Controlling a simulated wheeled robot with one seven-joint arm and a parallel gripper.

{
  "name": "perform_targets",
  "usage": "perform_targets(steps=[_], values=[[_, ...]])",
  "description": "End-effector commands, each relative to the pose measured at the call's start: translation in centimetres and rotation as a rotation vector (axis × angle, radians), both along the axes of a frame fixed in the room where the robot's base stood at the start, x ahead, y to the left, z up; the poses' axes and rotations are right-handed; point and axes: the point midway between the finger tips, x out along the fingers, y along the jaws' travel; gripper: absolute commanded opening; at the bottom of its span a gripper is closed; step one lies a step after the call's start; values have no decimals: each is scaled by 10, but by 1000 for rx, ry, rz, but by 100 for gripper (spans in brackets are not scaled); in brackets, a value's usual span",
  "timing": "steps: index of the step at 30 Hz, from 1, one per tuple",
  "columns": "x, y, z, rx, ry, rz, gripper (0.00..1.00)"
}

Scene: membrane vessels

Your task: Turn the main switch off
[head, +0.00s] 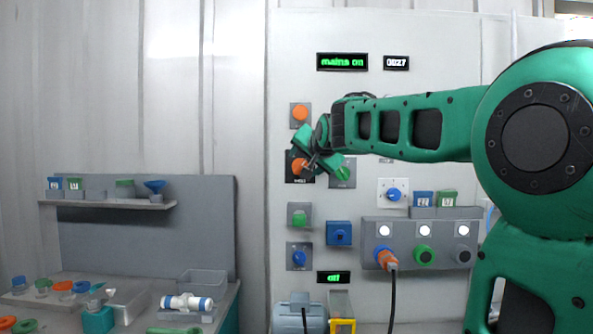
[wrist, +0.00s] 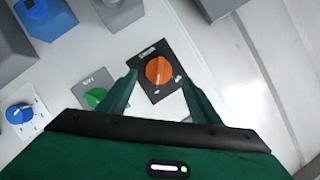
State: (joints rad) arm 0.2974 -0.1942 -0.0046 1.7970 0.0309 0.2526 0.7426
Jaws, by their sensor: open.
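The main switch is an orange rotary knob (wrist: 159,71) on a black square plate (wrist: 166,50) in the wrist view. It also shows in the head view (head: 298,164), partly covered by my gripper. A display reading "mains on" (head: 342,62) is at the top of the panel. My gripper (wrist: 158,92) is open, its two green fingers on either side of the black plate's lower part, with the knob between and just ahead of the tips. In the head view my gripper (head: 311,168) is in front of the plate. I cannot tell whether the fingers touch the knob.
A green knob (wrist: 95,97) is left of the left finger. Another orange knob (head: 300,113) is above, and green (head: 299,218) and blue (head: 298,258) knobs are below. A socket box (head: 408,230) with an orange plug (head: 385,258) is lower right. A bench with loose parts stands left.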

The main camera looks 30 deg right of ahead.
Motion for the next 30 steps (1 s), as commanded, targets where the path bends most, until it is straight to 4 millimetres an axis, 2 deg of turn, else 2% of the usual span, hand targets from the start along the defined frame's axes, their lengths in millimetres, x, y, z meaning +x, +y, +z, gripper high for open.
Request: perform_targets(steps=[3,9,21,22,24,27,28,29,30], values=[[19,-7,-7,1,3,-1,58],[38,-14,-13,0,1,-1,58],[46,-15,-15,-1,1,0,58],[46,-15,-15,-1,1,0,56],[46,-15,-15,0,1,1,39],[46,-15,-15,0,1,1,19],[46,-15,-15,0,1,1,20],[46,-6,-15,-1,1,4,20],[46,-9,-15,-1,1,3,20]])
